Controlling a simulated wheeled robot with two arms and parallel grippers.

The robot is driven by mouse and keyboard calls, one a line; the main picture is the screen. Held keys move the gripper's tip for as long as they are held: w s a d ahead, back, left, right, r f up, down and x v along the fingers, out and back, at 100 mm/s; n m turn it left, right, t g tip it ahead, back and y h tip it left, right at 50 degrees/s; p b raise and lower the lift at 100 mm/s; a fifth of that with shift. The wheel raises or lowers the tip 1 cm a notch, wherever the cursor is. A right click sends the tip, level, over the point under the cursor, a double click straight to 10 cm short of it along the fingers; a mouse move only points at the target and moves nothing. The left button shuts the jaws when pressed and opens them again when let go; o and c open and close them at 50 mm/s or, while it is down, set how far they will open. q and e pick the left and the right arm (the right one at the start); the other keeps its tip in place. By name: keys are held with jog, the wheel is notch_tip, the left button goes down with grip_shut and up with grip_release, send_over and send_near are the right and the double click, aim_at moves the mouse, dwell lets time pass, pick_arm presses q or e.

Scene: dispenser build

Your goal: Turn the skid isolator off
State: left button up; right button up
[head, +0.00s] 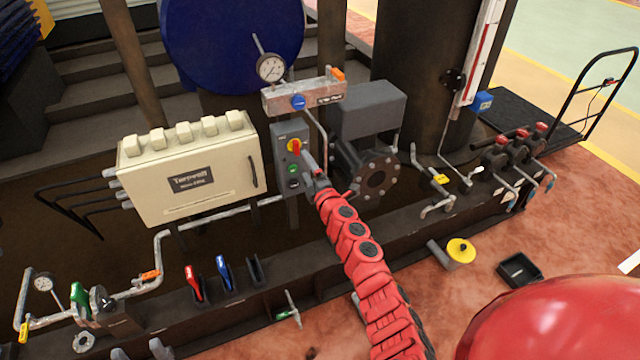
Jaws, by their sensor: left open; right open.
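The skid isolator is a rotary switch with a red handle on a yellow plate (294,145). It sits on the upper front of a grey control box (281,130) on a post, centre of the head view. The handle's exact angle is too small to tell. Below it on the box are a green button and other small controls. My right gripper (309,163) is at the end of the red arm, just right of and below the switch, close to the box face. It is open, with no visible hold on the handle. My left gripper (140,351) shows only grey fingertips at the bottom left edge, open and empty.
A cream electrical cabinet (190,172) stands left of the control box. A pipe manifold with a gauge (271,68) is above it, and a grey pump with a flange (375,180) is to its right. Red and blue levers (224,272) stand on the skid rail in front.

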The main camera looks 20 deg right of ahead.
jog(key=s, duration=0.8)
jog(key=shift+s+d, duration=0.2)
jog(key=shift+s, duration=0.05)
